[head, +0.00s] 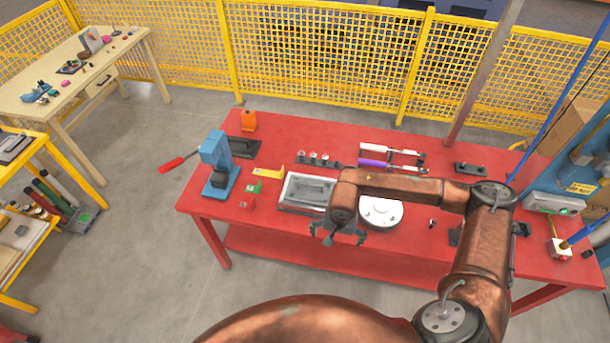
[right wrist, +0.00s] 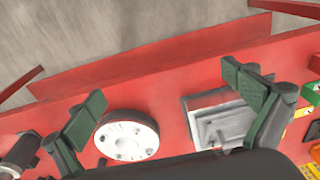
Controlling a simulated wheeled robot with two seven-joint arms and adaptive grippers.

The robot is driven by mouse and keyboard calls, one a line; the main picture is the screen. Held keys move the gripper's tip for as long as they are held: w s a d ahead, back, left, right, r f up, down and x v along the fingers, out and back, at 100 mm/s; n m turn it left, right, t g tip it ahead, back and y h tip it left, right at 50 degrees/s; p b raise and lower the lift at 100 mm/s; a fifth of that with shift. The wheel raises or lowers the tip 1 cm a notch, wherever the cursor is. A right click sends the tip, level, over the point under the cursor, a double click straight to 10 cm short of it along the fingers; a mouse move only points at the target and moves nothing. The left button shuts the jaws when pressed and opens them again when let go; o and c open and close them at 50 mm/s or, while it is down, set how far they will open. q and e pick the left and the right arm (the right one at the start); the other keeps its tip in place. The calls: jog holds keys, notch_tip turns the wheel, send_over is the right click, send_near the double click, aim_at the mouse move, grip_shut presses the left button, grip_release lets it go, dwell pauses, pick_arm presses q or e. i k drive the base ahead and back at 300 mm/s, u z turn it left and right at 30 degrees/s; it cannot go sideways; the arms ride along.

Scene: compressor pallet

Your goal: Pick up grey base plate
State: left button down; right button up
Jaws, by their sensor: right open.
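A light grey rectangular plate (head: 297,192), which looks like the grey base plate, lies flat on the red table (head: 290,240) with a raised darker block on top. It also shows in the right wrist view (right wrist: 203,104), right of the middle. My right gripper (head: 345,237) is above the table at the plate's right front, apart from it. In the right wrist view its two fingers (right wrist: 163,88) are spread with nothing between them. My arm covers the plate's right edge in the head view. My left gripper is not in view.
A white round disc (head: 381,213) lies right of the plate, close to my right gripper.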

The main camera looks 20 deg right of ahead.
aim_at(306, 189)
jog(key=i, duration=0.9)
